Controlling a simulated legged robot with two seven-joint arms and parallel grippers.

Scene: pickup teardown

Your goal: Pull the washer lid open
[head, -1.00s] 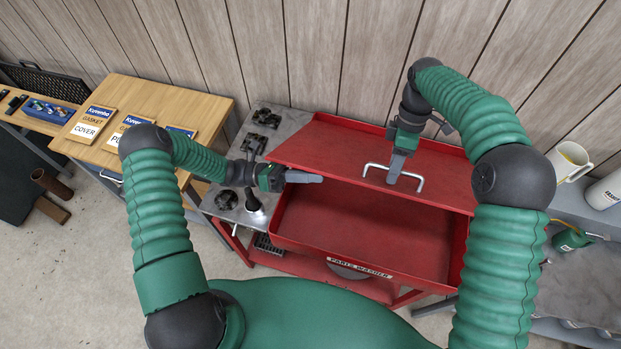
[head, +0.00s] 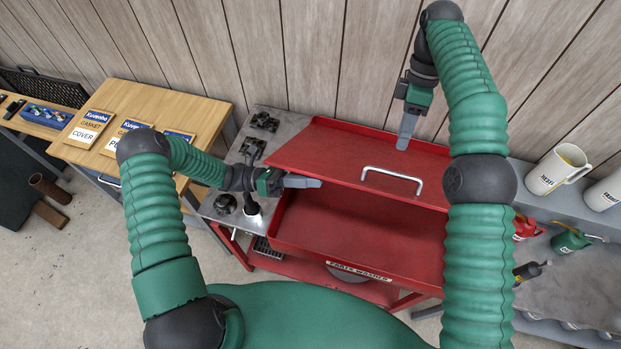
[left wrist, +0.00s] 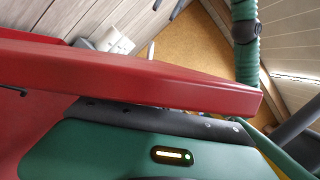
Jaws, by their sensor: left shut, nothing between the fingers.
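The red washer lid (head: 345,160) stands partly raised, tilted over the red parts washer tub (head: 345,225), with the inside showing below its front edge. A silver handle (head: 392,172) sits on the lid, with no gripper on it. My left gripper (head: 303,183) is shut and empty at the lid's front left edge. In the left wrist view the lid's red edge (left wrist: 150,80) runs close along the gripper; I cannot tell if they touch. My right gripper (head: 403,132) hangs above the lid's back part, apart from the handle; its finger gap is not visible.
A grey side surface (head: 282,125) with dark parts adjoins the washer's left. A wooden table (head: 165,95) with gasket packs stands further left. The panelled wall (head: 310,60) is close behind.

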